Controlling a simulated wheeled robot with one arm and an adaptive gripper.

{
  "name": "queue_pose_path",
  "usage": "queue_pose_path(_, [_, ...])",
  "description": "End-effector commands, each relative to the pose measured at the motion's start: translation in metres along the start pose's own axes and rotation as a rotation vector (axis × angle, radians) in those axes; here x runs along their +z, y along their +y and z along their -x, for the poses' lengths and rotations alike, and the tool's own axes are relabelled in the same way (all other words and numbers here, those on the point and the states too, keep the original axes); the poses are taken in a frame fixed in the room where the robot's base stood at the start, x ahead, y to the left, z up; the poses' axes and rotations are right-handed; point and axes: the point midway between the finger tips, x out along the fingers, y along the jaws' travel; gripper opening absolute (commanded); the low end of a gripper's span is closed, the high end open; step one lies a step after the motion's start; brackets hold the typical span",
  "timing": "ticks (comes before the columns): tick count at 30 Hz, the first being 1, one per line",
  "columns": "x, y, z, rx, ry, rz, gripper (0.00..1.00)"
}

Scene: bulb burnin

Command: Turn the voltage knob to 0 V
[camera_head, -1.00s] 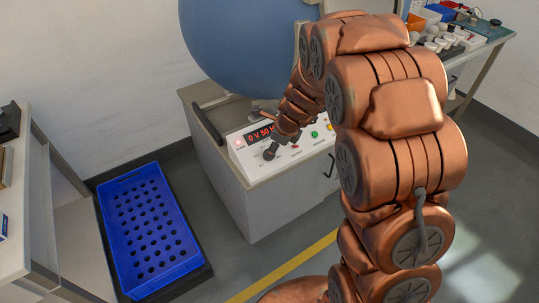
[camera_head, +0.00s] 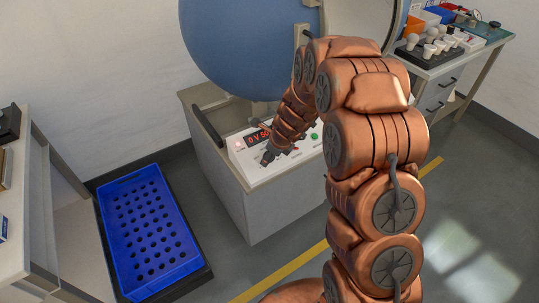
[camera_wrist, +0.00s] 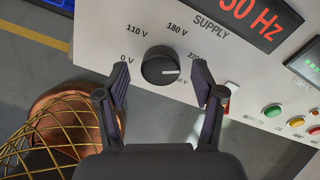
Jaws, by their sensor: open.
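The voltage knob (camera_wrist: 157,60) is round and black with a white pointer line. It sits on the white control panel (camera_wrist: 105,18). The labels 0 V, 110 V, 180 V and a partly covered 220 V run around it from left to right. The pointer faces right, towards a partly hidden label at the lower right, away from 0 V. My gripper (camera_wrist: 161,76) is open, with one finger left and one right of the knob, apart from it. In the head view, my gripper (camera_head: 267,155) is over the panel and hides the knob.
Green, yellow and red buttons (camera_wrist: 272,110) lie right of the knob, with a red switch close to my right finger. A large blue sphere (camera_head: 245,45) stands behind the panel. A blue perforated crate (camera_head: 120,260) is on the floor at left.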

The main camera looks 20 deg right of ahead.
Motion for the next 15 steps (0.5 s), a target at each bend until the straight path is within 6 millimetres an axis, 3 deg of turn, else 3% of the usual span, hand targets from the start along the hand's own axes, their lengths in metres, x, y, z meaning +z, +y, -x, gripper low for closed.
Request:
queue_pose_path(5, [-0.001, 0.0, -0.011, -0.001, 0.002, -0.001, 0.68])
queue_pose_path(13, [-0.0007, -0.0006, -0.0115, -0.002, 0.001, 0.0, 0.68])
queue_pose_path(15, [-0.0007, -0.0007, -0.0114, -0.002, 0.001, 0.0, 0.61])
